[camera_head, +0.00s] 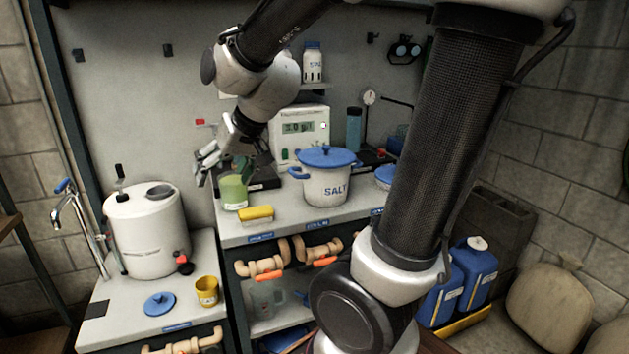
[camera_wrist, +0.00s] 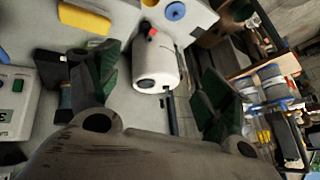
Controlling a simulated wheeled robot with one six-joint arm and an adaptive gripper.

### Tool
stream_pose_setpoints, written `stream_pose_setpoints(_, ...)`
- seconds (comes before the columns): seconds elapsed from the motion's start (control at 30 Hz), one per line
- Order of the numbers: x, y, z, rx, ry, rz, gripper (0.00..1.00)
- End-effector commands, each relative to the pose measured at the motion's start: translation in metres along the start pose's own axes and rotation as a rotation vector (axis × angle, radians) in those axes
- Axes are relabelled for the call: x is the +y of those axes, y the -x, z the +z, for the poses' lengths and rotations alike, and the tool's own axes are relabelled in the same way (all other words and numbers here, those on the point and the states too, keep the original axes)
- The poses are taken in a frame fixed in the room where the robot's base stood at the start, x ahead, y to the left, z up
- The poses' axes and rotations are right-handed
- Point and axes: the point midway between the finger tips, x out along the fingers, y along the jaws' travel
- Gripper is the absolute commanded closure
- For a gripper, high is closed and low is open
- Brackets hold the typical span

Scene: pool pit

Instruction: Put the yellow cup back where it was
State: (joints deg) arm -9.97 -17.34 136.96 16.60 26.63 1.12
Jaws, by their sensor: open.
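The yellow cup (camera_head: 207,291) stands upright on the lower left counter, right of a round blue lid (camera_head: 159,303) and near the counter's right side.
A large white tank (camera_head: 147,232) stands behind the blue lid, with a metal tap (camera_head: 80,225) to its left. On the upper counter are a yellow block (camera_head: 256,214), a white pot marked SALT (camera_head: 326,180) and a display device (camera_head: 299,130). Tan pipe handles (camera_head: 262,266) project below the counter.

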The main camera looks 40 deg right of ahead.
Motion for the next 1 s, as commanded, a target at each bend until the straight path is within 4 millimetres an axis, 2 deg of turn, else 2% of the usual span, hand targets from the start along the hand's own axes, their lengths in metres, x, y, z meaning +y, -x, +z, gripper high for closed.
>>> stream_pose_setpoints(0.03, 0.017, 0.030, 0.019, -0.018, 0.024, 0.030, 0.20)
stream_pose_setpoints(0.1, 0.038, 0.062, 0.049, -0.063, 0.058, 0.079, 0.20)
stream_pose_setpoints(0.2, 0.063, 0.097, 0.088, -0.119, 0.086, 0.149, 0.20)
stream_pose_setpoints(0.33, 0.084, 0.123, 0.121, -0.168, 0.102, 0.213, 0.20)
stream_pose_setpoints(0.5, 0.091, 0.133, 0.135, -0.190, 0.106, 0.240, 0.20)
stream_pose_setpoints(0.77, 0.091, 0.133, 0.134, -0.190, 0.106, 0.239, 0.20)
stream_pose_setpoints(0.87, 0.091, 0.133, 0.134, -0.189, 0.106, 0.238, 0.35)
stream_pose_setpoints(1.0, 0.090, 0.133, 0.134, -0.189, 0.106, 0.238, 0.60)
